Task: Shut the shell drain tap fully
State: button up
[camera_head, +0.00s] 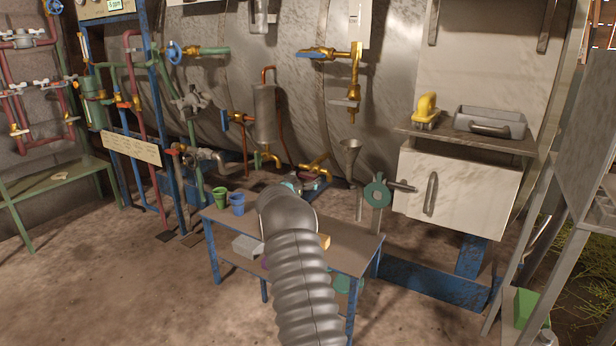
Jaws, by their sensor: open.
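Several brass taps sit low on the big grey metal shell (385,85), and no readable label shows which one is the shell drain tap. One brass tap (316,166) sticks out low on the shell, just beyond my arm's end. Another brass tap (270,160) hangs under a small metal cylinder to its left. My gripper (294,183) is open and mostly hidden behind my grey wrist. It appears close to the low brass tap, but I cannot tell whether they touch. The tap's handle position is unclear.
A blue-legged table (358,250) stands below my arm, with a green cup (220,197) and a blue cup (237,204). A funnel (350,150) and a teal round part (377,192) are to the right. A blue pipe frame (165,130) stands left. The floor at lower left is clear.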

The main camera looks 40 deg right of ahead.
jog(key=shift+x, duration=1)
jog(key=c, duration=1.1)
